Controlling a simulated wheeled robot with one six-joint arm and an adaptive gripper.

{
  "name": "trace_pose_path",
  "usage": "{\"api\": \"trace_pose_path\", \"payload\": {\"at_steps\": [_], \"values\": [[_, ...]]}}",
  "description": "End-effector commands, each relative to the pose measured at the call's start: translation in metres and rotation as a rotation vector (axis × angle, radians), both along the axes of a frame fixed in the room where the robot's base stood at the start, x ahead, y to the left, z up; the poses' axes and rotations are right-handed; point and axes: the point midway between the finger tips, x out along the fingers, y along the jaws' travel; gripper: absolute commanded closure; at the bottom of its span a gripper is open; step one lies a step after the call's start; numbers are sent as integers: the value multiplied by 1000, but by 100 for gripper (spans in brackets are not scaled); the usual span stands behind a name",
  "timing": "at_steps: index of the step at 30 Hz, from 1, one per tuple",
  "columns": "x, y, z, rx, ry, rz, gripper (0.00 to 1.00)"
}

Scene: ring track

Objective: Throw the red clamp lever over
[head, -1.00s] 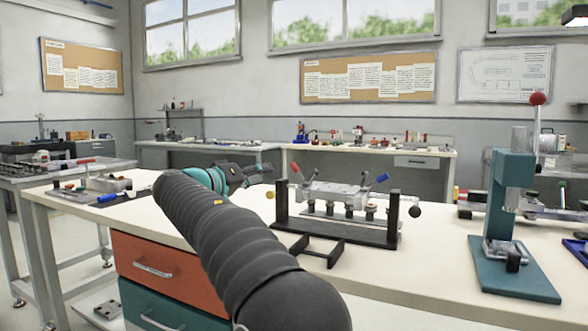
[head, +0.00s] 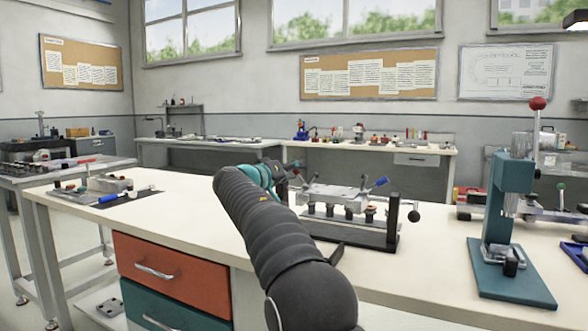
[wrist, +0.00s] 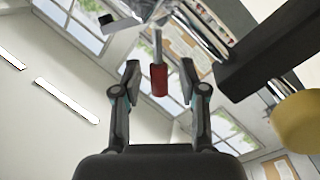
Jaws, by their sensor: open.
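The red clamp lever (wrist: 159,80) shows in the wrist view as a red grip on a thin metal rod. It lies between the two spread fingers of my gripper (wrist: 159,86), with a visible gap on each side. In the head view my gripper (head: 284,171) is at the left end of the clamp fixture (head: 367,234), and the red lever is hidden or too small to make out there. The fixture has a black base and posts, a grey plate (head: 335,192) and a blue-tipped lever (head: 377,183) at its right.
A dark bar (wrist: 262,55) and a yellow knob (wrist: 298,119) are close on the right in the wrist view. A teal press (head: 512,205) stands right of the fixture. Small parts with a blue handle (head: 108,199) lie at left. The bench between is clear.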

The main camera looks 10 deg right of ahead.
Motion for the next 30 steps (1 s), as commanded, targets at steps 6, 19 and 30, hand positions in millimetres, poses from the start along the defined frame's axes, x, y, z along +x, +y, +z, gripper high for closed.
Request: {"api": "trace_pose_path", "payload": {"at_steps": [6, 19, 30], "values": [[3, -4, 0, 0, 0, 0, 58], [3, -3, 0, 0, 0, 0, 100], [1, -4, 0, 57, -41, 3, 100]]}}
